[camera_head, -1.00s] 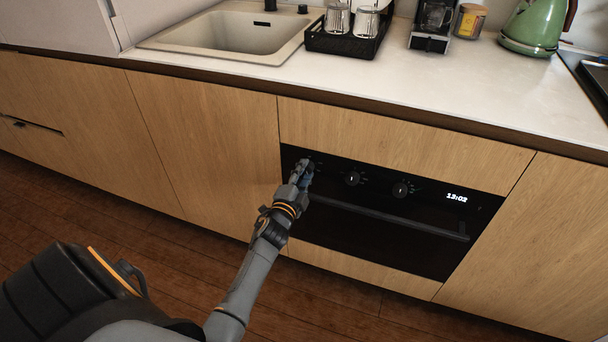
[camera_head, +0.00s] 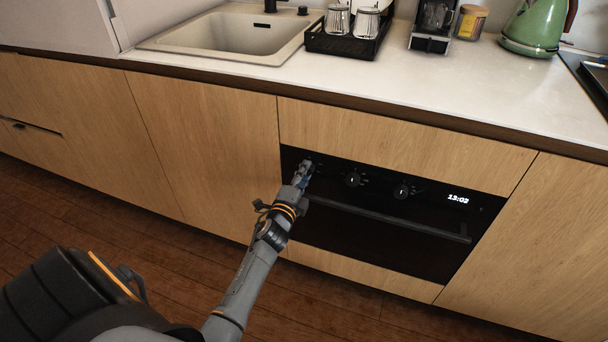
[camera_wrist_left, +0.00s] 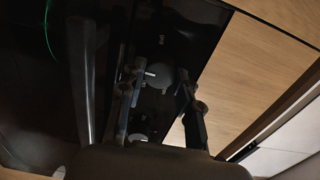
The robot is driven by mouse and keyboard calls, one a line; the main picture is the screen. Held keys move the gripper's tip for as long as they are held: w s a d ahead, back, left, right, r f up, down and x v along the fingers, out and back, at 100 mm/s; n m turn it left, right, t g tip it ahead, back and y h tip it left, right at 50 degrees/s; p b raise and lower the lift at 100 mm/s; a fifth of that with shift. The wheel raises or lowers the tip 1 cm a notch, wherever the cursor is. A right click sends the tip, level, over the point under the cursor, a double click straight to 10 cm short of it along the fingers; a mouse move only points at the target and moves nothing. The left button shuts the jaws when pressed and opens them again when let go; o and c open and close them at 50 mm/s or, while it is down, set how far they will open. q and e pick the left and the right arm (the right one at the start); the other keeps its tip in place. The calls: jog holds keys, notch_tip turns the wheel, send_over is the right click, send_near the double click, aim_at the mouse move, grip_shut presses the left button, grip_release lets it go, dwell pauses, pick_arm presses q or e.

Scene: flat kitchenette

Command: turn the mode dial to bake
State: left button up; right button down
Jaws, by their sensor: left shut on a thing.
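The black built-in oven (camera_head: 385,228) has a row of dials along its top panel. The middle dial (camera_head: 353,179) and the right dial (camera_head: 401,190) show clearly in the head view. My left gripper (camera_head: 305,170) is at the left end of the panel and hides the left dial there. In the left wrist view, my left gripper (camera_wrist_left: 162,80) has its fingers on both sides of a round dark dial (camera_wrist_left: 159,75) and is shut on it. The dial's markings are too dark to read. My right gripper is not in view.
The oven handle (camera_head: 385,218) runs just below the dials and also shows in the left wrist view (camera_wrist_left: 81,80). Wooden cabinet fronts (camera_head: 205,150) flank the oven. The countertop (camera_head: 470,95) overhangs above.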

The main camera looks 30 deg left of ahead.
pick_arm(q)
jog(key=o, duration=1.2)
jog(key=shift+c, duration=0.2)
jog(key=v, duration=1.2)
